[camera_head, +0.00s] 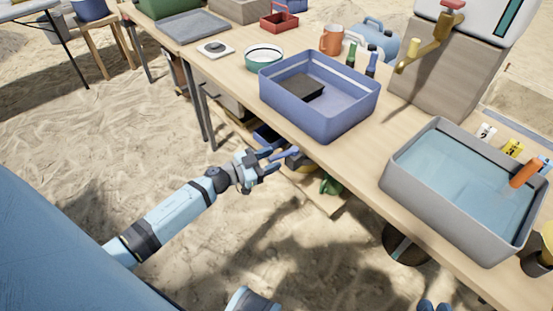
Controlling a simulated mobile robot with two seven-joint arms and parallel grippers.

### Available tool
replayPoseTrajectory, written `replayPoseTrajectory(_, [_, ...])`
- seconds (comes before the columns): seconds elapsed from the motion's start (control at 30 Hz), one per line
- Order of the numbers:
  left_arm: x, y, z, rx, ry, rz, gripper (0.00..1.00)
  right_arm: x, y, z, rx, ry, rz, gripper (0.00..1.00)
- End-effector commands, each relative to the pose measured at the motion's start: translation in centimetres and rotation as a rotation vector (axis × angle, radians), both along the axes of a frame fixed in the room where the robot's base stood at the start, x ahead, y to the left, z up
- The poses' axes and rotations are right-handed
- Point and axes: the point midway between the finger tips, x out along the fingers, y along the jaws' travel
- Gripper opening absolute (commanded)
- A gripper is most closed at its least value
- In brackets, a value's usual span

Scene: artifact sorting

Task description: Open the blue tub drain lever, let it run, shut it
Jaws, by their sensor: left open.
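The blue tub (352,125) stands on the long wooden table near its front edge. A dark block (299,88) lies in it, and its bottom looks covered by a bluish surface; I cannot tell how much water it holds. I cannot clearly make out the drain lever. My left gripper (273,160) is open, in front of the table edge and to the lower left of the tub. Its fingers point right, toward the space under the table edge. I cannot tell whether they touch anything. My right gripper is not in view.
A grey basin of water (395,190) stands right of the tub. A dispenser with a brass tap (420,55) stands behind. A green bowl (264,65), an orange mug (331,38) and bottles (371,64) are nearby. Items lie on a low shelf (312,195). Sand in front is open.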

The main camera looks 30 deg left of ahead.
Motion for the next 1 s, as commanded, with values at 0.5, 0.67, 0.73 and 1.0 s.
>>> replayPoseTrajectory(0.5, [1.9,-1.1,0.0,0.0,0.001,0.001,0.44,0.4,0.3,1.2,0.024,-0.047,0.004,0.28])
replayPoseTrajectory(0.67, [1.9,-1.1,0.0,0.0,0.001,0.001,0.12,0.5,0.3,1.2,0.023,-0.047,0.005,0.28])
replayPoseTrajectory(0.73, [1.9,-1.1,0.0,0.0,0.001,0.001,0.0,0.6,0.3,1.2,0.022,-0.046,0.005,0.28])
replayPoseTrajectory(1.0, [1.9,-1.0,0.0,0.001,0.0,-0.009,0.0,0.5,0.3,1.0,0.02,-0.039,0.006,0.28])
